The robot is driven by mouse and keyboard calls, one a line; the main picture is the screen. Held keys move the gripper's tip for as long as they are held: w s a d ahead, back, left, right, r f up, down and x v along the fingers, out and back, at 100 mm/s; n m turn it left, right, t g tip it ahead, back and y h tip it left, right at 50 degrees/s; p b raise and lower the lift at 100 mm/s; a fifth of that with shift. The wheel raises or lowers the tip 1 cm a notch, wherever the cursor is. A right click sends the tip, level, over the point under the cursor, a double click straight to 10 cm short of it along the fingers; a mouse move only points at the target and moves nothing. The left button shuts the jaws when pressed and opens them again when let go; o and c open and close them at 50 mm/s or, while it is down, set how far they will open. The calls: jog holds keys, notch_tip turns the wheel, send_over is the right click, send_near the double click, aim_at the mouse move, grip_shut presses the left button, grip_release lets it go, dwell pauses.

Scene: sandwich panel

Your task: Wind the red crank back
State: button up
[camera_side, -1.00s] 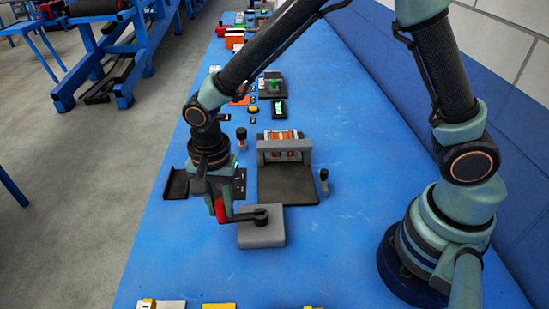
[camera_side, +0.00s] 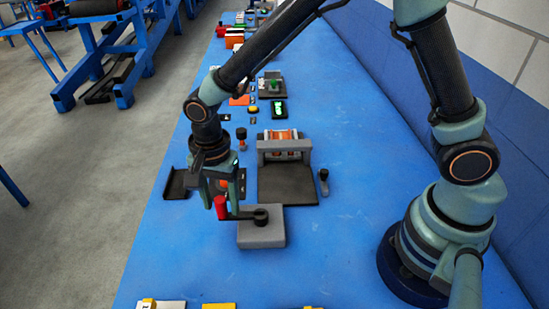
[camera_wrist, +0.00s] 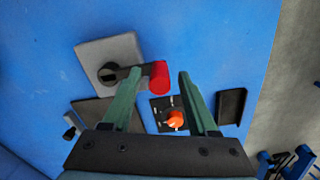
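The crank is a red handle (camera_side: 220,208) on a dark arm, mounted on a grey block (camera_side: 262,236). The arm points left from its pivot in the side view. In the wrist view the red handle (camera_wrist: 160,77) lies right of the grey block (camera_wrist: 108,53) and shows between the fingertips, nearer the right one. My gripper (camera_side: 222,204) is open, its fingers spread to either side of the handle's top. In the wrist view my gripper (camera_wrist: 160,74) has a clear gap between its fingers. Whether a finger touches the handle I cannot tell.
A black plate with a grey frame and orange rollers (camera_side: 286,148) stands behind the crank block. An orange knob (camera_wrist: 175,120) sits on a dark panel beyond it. A black tray (camera_side: 174,184) is at the left. Blue table to the right is clear.

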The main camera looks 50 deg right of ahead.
notch_tip(320, 180, up, 12)
dwell(0.7)
jog(key=s+d+r+n+t, duration=0.2)
jog(key=d+n, duration=0.4)
jog(key=d, duration=0.3)
jog(key=s+d+r+n+t, duration=0.3)
jog(key=s+d+r+n, duration=0.1)
jog(key=d, duration=0.6)
jog(key=shift+s+d+r+n+t, duration=0.15)
jog(key=shift+s+d+n+t, duration=0.15)
jog(key=shift+s+n, duration=0.65)
jog(key=shift+w, duration=0.15)
